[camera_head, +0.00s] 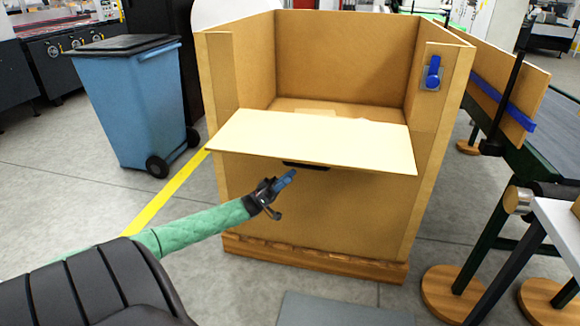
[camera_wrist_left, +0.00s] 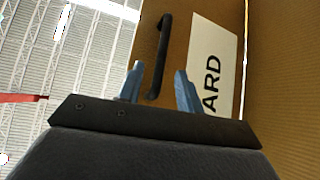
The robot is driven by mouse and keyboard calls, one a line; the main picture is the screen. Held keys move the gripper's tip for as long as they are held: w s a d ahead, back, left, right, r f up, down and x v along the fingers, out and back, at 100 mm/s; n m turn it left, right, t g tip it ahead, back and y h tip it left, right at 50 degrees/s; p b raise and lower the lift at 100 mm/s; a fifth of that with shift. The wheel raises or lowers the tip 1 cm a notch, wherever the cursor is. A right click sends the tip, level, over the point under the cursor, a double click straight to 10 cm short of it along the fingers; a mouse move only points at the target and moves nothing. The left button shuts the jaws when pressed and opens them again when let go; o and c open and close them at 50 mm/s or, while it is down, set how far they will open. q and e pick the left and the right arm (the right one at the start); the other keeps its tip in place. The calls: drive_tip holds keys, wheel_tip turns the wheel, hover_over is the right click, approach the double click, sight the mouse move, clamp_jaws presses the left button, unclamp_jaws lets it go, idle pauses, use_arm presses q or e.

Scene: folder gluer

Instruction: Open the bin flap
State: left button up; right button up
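The large cardboard bin (camera_head: 365,215) stands in front of me in the head view. Its pale flap (camera_head: 310,138) sticks out from the front, roughly level. A black bar handle (camera_head: 306,166) shows just under the flap's front edge. In the left wrist view the handle (camera_wrist_left: 162,40) is on a brown panel beside a white label (camera_wrist_left: 212,65) reading "ARD". My left gripper (camera_head: 288,178) is just below and left of the handle. Its blue fingers are apart, with the handle's lower end seen between them; I cannot tell whether they touch it. My right gripper is not in view.
A blue wheeled bin (camera_head: 135,105) stands at the left beyond a yellow floor line (camera_head: 165,195). A green-framed conveyor (camera_head: 550,155) and a white table (camera_head: 565,225) are close on the right. A wooden pallet (camera_head: 320,262) lies under the cardboard bin.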

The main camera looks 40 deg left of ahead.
sight(303, 166)
use_arm(q)
drive_tip(key=p+x, duration=0.1)
drive_tip(key=x, duration=0.5)
drive_tip(key=shift+w+a+r, duration=0.1)
drive_tip(key=shift+r, duration=0.05)
drive_tip(key=shift+w+d+r, duration=0.25)
drive_tip(key=shift+d+r, duration=0.05)
clamp_jaws()
